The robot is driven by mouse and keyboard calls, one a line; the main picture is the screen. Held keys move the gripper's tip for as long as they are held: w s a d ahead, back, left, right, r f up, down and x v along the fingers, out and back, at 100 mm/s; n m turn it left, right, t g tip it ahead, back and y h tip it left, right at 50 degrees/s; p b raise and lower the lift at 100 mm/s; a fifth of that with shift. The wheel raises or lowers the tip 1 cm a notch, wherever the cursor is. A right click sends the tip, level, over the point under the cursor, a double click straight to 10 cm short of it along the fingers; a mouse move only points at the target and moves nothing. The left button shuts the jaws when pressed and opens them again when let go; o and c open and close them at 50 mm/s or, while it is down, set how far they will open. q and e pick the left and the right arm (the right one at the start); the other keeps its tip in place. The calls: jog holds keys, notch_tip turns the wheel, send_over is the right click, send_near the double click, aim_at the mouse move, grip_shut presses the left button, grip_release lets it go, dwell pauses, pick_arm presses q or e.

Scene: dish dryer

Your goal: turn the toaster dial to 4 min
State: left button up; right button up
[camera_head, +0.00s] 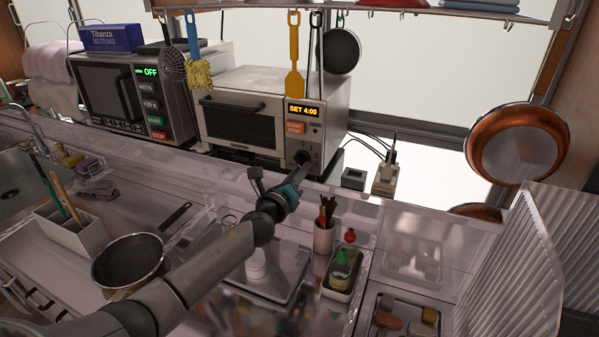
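The toaster oven (240,84) stands on the back counter, white with a dark door window and handle. Its display (303,111) reads "SET 4:00", above an orange start/stop button (296,128). The dark dial (303,157) is low on the right side of the toaster's front. My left arm reaches in from the lower left, and my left gripper (298,172) is at the dial, partly covering it. The fingertips are small and dark here, so I cannot tell whether they grip the dial. My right gripper is not in view.
A microwave (137,91) showing "OFF" stands left of the toaster. Utensils, including a yellow spatula (294,70), hang in front of the toaster. Below are a frying pan (130,261), a cup of utensils (324,238) and bottles in a tray. A copper pan (517,143) hangs at right.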

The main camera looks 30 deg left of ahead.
pick_arm(q)
jog(key=shift+o, duration=1.3)
jog(key=s, duration=1.5)
jog(key=shift+d+p, duration=0.3)
jog(key=shift+d, duration=0.15)
jog(key=shift+s, duration=0.1)
